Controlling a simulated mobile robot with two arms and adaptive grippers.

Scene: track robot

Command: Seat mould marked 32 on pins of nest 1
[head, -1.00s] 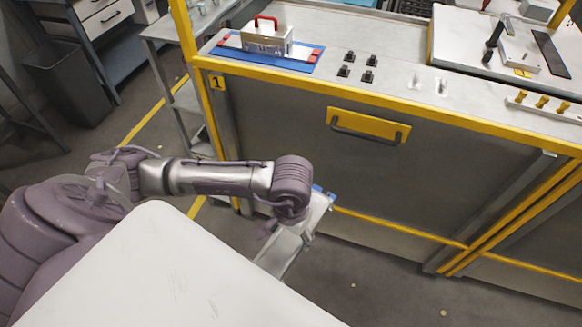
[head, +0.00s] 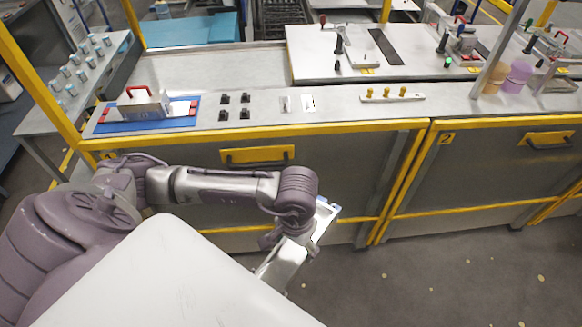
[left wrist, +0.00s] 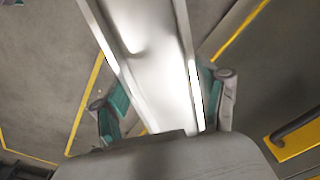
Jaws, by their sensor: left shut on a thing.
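My left gripper (head: 289,246) is low in front of the bench, shut on a long silver metal piece (head: 280,268). In the left wrist view the piece (left wrist: 150,60) runs between the two teal-padded fingers (left wrist: 158,105). I see no number on it and cannot tell whether it is mould 32. A pale block with a red handle (head: 146,106) stands on a blue mat (head: 118,126) at the bench's left end. A plate with a clamp and a small yellow tag (head: 310,62) lies on the raised white top. I cannot make out its pins or nest number. My right gripper is not in view.
The bench's yellow front edge (head: 330,130) lies beyond my arm. Several black blocks (head: 235,106) and a rack with yellow knobs (head: 392,98) stand on it. More clamps (head: 462,50) and coloured cups (head: 515,76) are at the right. Floor at the lower right is clear.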

